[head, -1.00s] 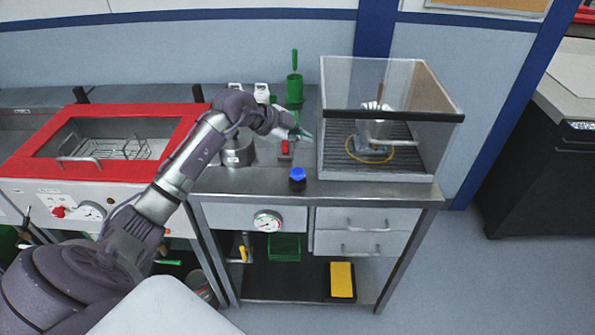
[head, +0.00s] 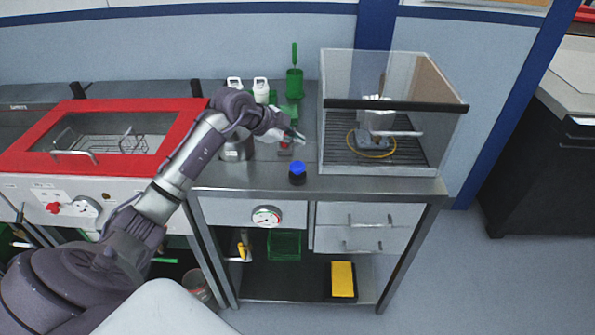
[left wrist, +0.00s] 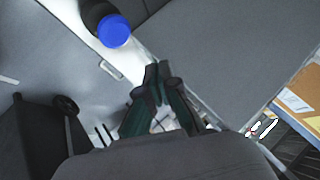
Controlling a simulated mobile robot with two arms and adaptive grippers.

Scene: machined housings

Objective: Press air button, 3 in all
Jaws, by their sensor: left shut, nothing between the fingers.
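In the head view, my left gripper (head: 299,137) is shut and empty, above the steel bench beside the glass-fronted enclosure. A small red part (head: 285,146) shows just below it, partly hidden by the fingers. A black round piece with a blue cap (head: 297,169) stands upright near the bench's front edge, and it also shows in the left wrist view (left wrist: 114,30), apart from the fingertips (left wrist: 158,74). Which of these is the air button, I cannot tell. Contact between fingers and red part cannot be made out. My right gripper is not in view.
The glass-fronted enclosure (head: 335,160) stands close to the right of my gripper. A steel pot (head: 238,153), white bottles (head: 261,90) and a green holder (head: 294,84) stand around my forearm. A red-framed bath (head: 185,125) is at left. The bench's front right is clear.

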